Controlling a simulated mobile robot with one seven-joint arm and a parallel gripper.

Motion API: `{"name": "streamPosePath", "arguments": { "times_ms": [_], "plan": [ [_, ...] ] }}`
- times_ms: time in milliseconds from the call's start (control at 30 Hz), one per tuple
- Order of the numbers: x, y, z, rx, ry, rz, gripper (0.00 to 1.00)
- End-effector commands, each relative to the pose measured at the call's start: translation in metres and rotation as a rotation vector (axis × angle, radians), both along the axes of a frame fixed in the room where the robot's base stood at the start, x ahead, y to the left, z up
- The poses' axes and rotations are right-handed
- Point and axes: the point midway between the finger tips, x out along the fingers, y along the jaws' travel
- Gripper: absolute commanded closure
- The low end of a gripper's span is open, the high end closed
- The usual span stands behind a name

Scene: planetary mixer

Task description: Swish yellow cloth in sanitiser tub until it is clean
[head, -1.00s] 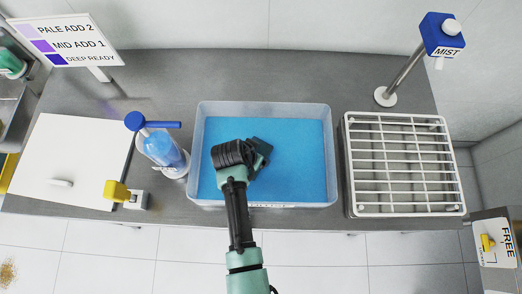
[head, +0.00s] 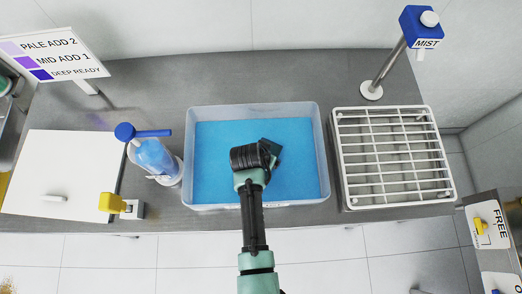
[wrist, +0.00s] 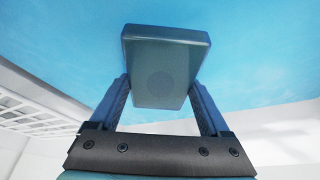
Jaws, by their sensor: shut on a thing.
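The sanitiser tub (head: 312,165), a pale translucent tub of blue liquid, sits in the middle of the counter. My gripper (wrist: 157,88) is shut on a grey-blue slab (wrist: 165,60) with a faint round dark mark. No yellow shows on the slab, so I cannot tell if it is the cloth. In the wrist view the blue liquid lies behind the slab; I cannot tell how deep the slab is.
A white rack (head: 392,155) stands close right of the tub, with a blue MIST dispenser (head: 420,27) behind it. A blue-topped bottle (head: 155,155) stands close left. Farther left are a white board (head: 70,165), a yellow block (head: 111,203) at the front edge, and a colour sign (head: 55,58).

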Motion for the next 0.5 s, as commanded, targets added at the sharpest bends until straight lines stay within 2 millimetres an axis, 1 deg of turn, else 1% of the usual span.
{"name": "streamPosePath", "arguments": {
  "times_ms": [167, 267, 500],
  "plan": [
    [0.0, 0.0, 0.0, 0.0, 0.0, 0.0, 0.64],
    [0.0, 0.004, 0.0, 0.0, 0.0, 0.002, 0.64],
    [0.0, 0.028, 0.0, -0.001, -0.001, 0.003, 0.64]
  ]
}}
